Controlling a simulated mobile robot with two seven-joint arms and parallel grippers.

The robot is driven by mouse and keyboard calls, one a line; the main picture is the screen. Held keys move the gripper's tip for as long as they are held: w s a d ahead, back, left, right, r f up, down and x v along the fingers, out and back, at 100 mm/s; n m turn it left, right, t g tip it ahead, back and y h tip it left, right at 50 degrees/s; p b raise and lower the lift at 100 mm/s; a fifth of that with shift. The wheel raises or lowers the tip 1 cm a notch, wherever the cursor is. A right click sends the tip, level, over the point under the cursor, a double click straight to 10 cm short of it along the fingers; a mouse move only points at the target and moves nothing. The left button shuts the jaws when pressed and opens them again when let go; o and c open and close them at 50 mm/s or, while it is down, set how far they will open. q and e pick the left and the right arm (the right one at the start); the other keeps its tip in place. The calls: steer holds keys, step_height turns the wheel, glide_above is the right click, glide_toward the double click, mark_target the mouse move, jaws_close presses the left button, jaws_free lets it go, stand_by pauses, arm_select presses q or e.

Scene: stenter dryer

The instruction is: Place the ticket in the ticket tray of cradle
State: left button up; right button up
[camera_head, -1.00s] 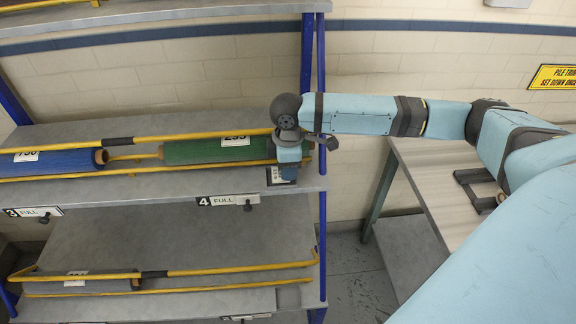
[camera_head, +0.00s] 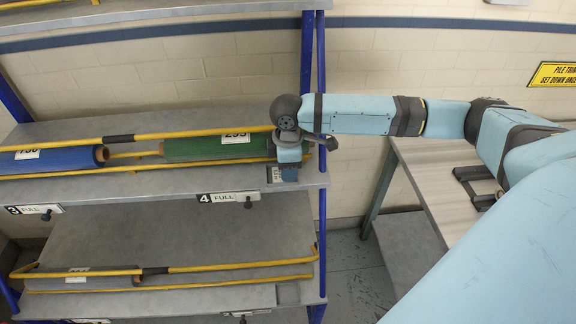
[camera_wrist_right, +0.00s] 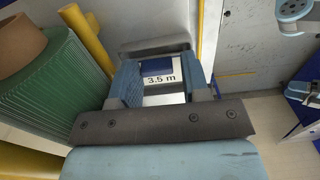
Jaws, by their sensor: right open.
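The ticket (camera_wrist_right: 160,79), a white and blue card reading "3.5 m", shows between the fingers of my right gripper (camera_wrist_right: 161,86) in the wrist view. The gripper is open, with a finger on each side of the card. In the head view, my right gripper (camera_head: 288,175) points down at the right end of the shelf's cradle (camera_head: 215,136), beside the green roll (camera_head: 207,149) marked 255. The ticket tray is largely hidden by the gripper, so I cannot tell exactly how the card sits in it. My left gripper is not in view.
A blue roll (camera_head: 60,159) lies left on the same shelf. A lower shelf (camera_head: 170,228) holds another yellow-railed cradle. A blue post (camera_head: 321,120) stands close right of my gripper. A table (camera_head: 440,185) stands at the right.

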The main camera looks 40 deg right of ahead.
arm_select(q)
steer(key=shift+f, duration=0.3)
arm_select(e)
step_height(320, 180, up, 13)
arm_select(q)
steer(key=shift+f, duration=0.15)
arm_select(e)
steer(key=shift+w+f, duration=0.1)
